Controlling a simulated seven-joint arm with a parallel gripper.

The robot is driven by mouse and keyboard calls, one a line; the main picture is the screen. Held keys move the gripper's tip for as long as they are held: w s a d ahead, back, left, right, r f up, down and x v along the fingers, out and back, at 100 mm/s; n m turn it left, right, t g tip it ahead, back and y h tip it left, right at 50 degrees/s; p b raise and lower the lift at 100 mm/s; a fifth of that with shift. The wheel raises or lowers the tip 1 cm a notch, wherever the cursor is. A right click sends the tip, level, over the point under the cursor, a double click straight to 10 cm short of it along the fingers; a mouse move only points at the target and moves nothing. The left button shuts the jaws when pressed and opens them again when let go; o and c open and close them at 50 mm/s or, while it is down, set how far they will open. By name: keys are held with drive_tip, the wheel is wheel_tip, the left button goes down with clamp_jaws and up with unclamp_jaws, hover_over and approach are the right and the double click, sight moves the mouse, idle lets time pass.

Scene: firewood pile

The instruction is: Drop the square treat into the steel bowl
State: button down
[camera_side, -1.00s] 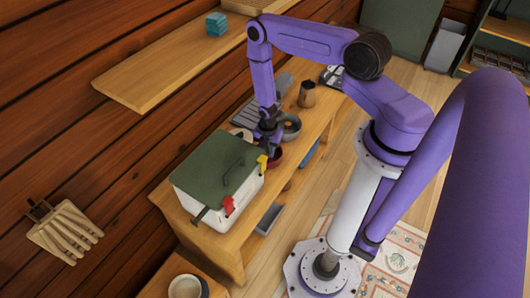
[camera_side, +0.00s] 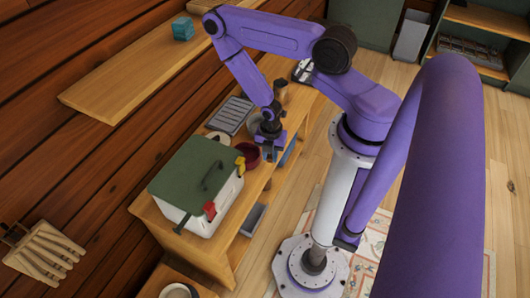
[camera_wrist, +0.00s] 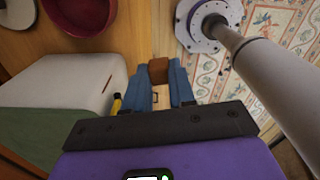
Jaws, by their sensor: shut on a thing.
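My gripper (camera_wrist: 160,85) is shut on the square treat (camera_wrist: 158,70), a small brown block between the blue fingertips in the wrist view. In the side view my gripper (camera_side: 269,154) is over the bench's front edge, just right of a dark red bowl (camera_side: 247,157). The grey bowl (camera_side: 254,121), which looks like the steel bowl, stands on the bench behind my gripper and is partly hidden by it. I cannot make out the steel bowl for certain in the wrist view.
A white cooler with a green lid (camera_side: 192,172) stands left of the bowls; its white side also fills the left of the wrist view (camera_wrist: 70,85). A mug (camera_side: 281,91) and a grey ribbed tray (camera_side: 231,115) stand farther back on the bench. The red bowl shows at top left (camera_wrist: 82,14).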

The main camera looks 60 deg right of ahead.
idle(0.3)
drive_tip(key=w+d+f, duration=0.2)
drive_tip(key=w+d, duration=0.9)
drive_tip(key=w+d+r, duration=0.2)
drive_tip(key=d, duration=0.5)
drive_tip(key=w+d+r, duration=0.2)
drive_tip(key=d, duration=0.5)
drive_tip(key=shift+s+a+f, duration=0.1)
drive_tip(key=shift+f, duration=2.8)
drive_tip(key=c, duration=0.9)
unclamp_jaws()
drive_tip(key=shift+o, duration=0.2)
